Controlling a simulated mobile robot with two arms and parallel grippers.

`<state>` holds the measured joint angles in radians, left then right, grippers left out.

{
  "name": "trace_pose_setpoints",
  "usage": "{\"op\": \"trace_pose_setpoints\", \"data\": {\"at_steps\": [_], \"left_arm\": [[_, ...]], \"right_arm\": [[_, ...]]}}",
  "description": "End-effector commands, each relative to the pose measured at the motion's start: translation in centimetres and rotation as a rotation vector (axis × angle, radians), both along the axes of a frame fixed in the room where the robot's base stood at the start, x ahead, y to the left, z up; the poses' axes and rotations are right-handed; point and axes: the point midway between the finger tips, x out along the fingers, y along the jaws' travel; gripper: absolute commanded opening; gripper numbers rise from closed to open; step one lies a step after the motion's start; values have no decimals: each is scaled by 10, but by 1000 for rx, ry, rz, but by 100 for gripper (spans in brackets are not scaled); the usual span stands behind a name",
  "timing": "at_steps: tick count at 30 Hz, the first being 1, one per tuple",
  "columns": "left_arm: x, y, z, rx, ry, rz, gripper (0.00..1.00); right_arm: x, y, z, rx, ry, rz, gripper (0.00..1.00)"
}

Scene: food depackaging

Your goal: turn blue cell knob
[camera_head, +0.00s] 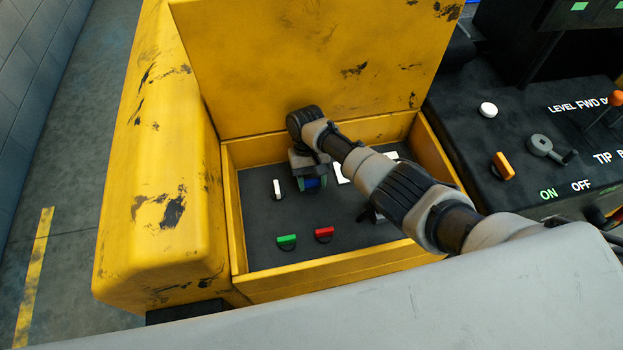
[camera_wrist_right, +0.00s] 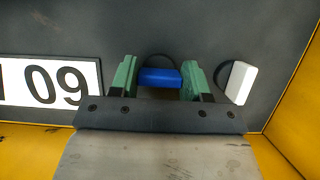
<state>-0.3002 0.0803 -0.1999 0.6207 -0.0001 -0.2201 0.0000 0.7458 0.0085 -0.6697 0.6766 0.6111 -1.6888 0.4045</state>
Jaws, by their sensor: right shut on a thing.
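The blue knob (camera_head: 313,183) sits on the dark panel inside the open yellow box. My right gripper (camera_head: 310,181) reaches down over it and mostly hides it in the head view. In the right wrist view the blue knob (camera_wrist_right: 160,78) lies crosswise between the two green fingers of my right gripper (camera_wrist_right: 160,82). The fingers are shut on its two ends. The black round base behind the knob shows partly. My left gripper is in neither view.
A white knob (camera_head: 277,189) stands beside the gripper, with a green knob (camera_head: 287,240) and a red knob (camera_head: 324,233) nearer the front. A white label reading 09 (camera_wrist_right: 50,83) is on the panel. Yellow box walls (camera_head: 235,215) and a raised lid (camera_head: 310,65) surround the panel.

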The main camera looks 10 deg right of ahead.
Motion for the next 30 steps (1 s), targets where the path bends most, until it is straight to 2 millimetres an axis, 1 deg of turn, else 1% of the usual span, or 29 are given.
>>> {"op": "trace_pose_setpoints", "data": {"at_steps": [16, 17, 21, 30], "left_arm": [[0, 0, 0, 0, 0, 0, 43], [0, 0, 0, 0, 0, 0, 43], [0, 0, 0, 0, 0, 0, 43], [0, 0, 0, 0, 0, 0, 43]], "right_arm": [[1, 0, 1, -1, -5, 24, 23], [1, 0, 1, -1, -5, 24, 51], [1, 0, 1, 0, -4, 23, 72], [1, 0, 2, 0, -2, 22, 72]]}}
